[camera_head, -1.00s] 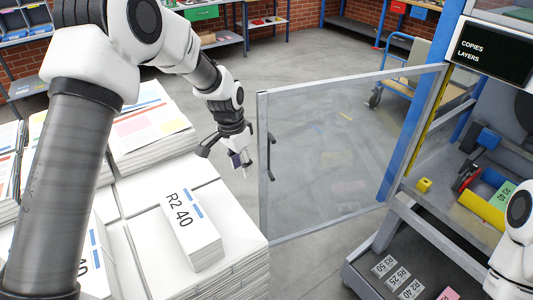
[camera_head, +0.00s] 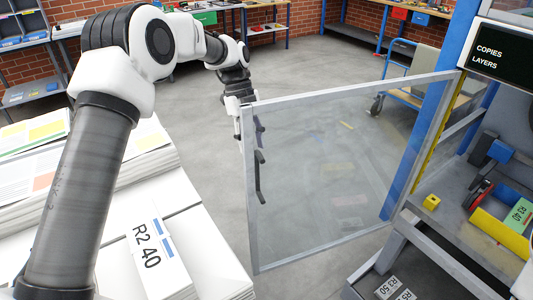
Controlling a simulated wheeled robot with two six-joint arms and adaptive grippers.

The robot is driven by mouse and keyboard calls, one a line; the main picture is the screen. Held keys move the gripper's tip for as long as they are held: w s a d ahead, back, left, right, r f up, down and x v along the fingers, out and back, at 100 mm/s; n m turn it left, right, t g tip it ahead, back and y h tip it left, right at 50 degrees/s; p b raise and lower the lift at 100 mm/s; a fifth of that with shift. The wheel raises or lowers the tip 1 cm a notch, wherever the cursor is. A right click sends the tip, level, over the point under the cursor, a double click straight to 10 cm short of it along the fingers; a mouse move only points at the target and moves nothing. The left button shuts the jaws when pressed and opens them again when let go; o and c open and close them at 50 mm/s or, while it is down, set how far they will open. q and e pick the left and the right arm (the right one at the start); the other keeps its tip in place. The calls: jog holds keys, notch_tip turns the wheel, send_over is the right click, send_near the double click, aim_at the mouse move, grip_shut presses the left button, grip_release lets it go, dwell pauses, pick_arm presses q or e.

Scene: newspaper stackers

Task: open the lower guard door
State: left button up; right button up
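The lower guard door (camera_head: 330,185) is a clear panel in a grey metal frame. It stands swung out from the machine, its hinge side by the blue post at the right and its free edge toward the paper stacks. A black handle (camera_head: 259,177) sits near that free edge. My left gripper (camera_head: 240,128) is at the door's upper free corner, partly behind the frame and panel, above the handle. Its fingers are small and partly hidden, so I cannot tell whether they are open. My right gripper is not in view; only a bit of my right arm shows at the lower right edge.
Stacks of printed paper (camera_head: 200,250) fill the lower left, with a bundle marked R2 40 (camera_head: 158,255) on top. A blue cart (camera_head: 405,90) stands behind the door.

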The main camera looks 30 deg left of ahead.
pick_arm(q)
jog(key=p+x, duration=0.1)
jog(key=x, duration=0.2)
jog(key=s+p+x, duration=0.1)
jog(key=x, duration=0.3)
jog(key=shift+s+d, duration=0.15)
jog(key=shift+d, duration=0.05)
jog(key=shift+s+r, duration=0.15)
jog(key=shift+s+d+r, duration=0.1)
jog(key=shift+s, duration=0.1)
jog(key=c, duration=0.3)
grip_shut()
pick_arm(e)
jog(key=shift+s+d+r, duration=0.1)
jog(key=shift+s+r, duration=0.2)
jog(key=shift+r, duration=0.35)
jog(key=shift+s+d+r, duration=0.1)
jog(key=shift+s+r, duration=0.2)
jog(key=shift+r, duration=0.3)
